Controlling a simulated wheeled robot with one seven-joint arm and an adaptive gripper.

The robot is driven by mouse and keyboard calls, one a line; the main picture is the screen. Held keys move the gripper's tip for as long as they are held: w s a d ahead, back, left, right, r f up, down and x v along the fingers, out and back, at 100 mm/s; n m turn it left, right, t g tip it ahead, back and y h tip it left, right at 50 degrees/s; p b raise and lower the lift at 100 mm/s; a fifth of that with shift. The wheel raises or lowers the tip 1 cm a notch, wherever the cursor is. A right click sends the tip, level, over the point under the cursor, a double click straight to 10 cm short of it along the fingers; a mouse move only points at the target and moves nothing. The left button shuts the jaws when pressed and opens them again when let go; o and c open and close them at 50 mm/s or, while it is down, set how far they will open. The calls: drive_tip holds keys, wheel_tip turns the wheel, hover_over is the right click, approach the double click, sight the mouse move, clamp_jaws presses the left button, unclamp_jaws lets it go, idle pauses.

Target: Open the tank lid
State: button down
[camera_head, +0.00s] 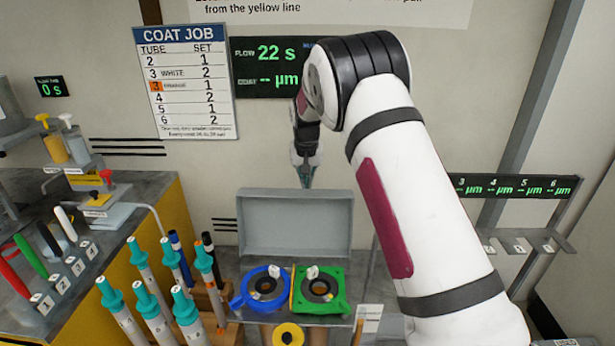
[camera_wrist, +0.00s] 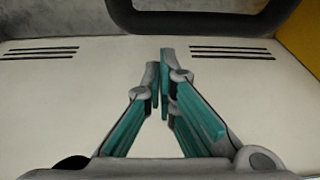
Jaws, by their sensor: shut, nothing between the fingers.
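The tank lid (camera_head: 295,222) is a flat grey panel. It stands upright, swung open, at the back of the tank. In front of it, the tank's top (camera_head: 327,320) shows a round blue fixture (camera_head: 246,290) and a square green fixture (camera_head: 334,305), each with a dark round centre. My gripper (camera_head: 305,183) is at the upper edge of the lid in the head view, fingers pointing down. Whether it touches the lid cannot be told. In the wrist view its teal fingers (camera_wrist: 165,85) come together at the tips with nothing between them.
Several teal-collared tubes (camera_head: 150,290) stand in a rack left of the tank. A grey bench (camera_head: 140,195) with coloured handles is farther left. A rail with numbered slots (camera_head: 520,240) is on the right. A yellow round knob (camera_head: 288,335) is in front of the tank.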

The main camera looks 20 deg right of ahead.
drive_tip(key=shift+s+a+r, duration=0.1)
drive_tip(key=shift+s+r, duration=0.05)
drive_tip(key=shift+s, duration=0.3)
drive_tip(key=shift+s+a+r, duration=0.1)
drive_tip(key=shift+s, duration=0.3)
drive_tip(key=s+r+p, duration=0.1)
drive_tip(key=s+a+r+p, duration=0.1)
drive_tip(key=s, duration=0.1)
drive_tip(key=shift+s+r, duration=0.1)
drive_tip(key=shift+r, duration=0.3)
drive_tip(key=shift+f, duration=0.15)
